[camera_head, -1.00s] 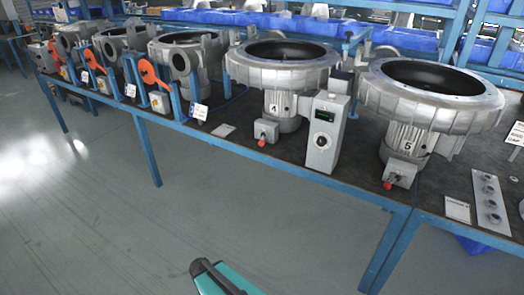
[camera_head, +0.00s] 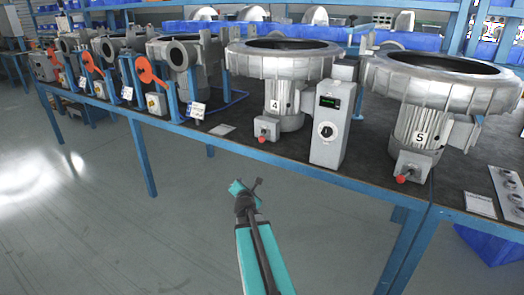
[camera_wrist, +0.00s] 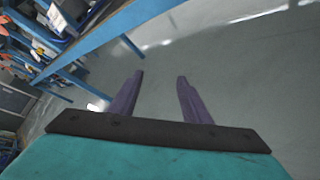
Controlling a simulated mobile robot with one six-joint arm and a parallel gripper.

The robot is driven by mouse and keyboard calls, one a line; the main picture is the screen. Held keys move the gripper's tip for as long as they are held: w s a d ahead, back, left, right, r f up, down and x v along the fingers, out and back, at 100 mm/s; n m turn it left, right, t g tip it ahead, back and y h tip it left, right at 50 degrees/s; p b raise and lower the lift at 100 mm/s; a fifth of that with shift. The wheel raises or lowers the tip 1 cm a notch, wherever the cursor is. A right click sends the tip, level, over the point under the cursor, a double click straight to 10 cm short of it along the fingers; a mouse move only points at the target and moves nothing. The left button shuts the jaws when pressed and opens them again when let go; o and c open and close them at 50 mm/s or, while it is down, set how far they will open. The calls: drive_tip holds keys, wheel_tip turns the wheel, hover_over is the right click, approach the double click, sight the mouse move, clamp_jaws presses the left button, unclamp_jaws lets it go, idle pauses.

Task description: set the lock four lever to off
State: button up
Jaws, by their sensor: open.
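Blower 4 (camera_head: 284,62), marked with a 4 label, stands on the bench in the head view. A small grey box (camera_head: 267,126) sits at its foot, with a red lever or knob (camera_head: 262,134) on its front. I cannot read its setting, and no label naming it as lock four is legible. My gripper (camera_head: 247,184) is in front of the bench, lower than the box and to its left in the picture, touching nothing. In the wrist view its two purple fingers (camera_wrist: 160,77) are apart, with only floor between them.
A grey control box (camera_head: 326,130) with a dial stands right of blower 4. Blower 5 (camera_head: 437,85) has a similar red-knobbed box (camera_head: 408,168). Orange handles (camera_head: 148,72) are at the left. The blue bench edge (camera_head: 280,157) lies beyond my gripper; the floor in front is clear.

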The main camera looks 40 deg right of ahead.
sight(262, 141)
drive_tip(key=s+d+r+n+t+h+b, duration=0.2)
drive_tip(key=d+r+n, duration=0.4)
drive_tip(key=d+r, duration=0.3)
wheel_tip(262, 141, up, 4)
drive_tip(key=t+b, duration=0.1)
drive_tip(key=b, duration=0.1)
drive_tip(key=shift+s+f+n+h+b, duration=0.15)
drive_tip(key=shift+f+n+h+b, duration=0.15)
drive_tip(key=shift+n+h, duration=0.1)
drive_tip(key=shift+p+x, duration=0.3)
drive_tip(key=shift+x, duration=6.55)
drive_tip(key=shift+r, duration=0.2)
drive_tip(key=shift+a, duration=0.1)
clamp_jaws()
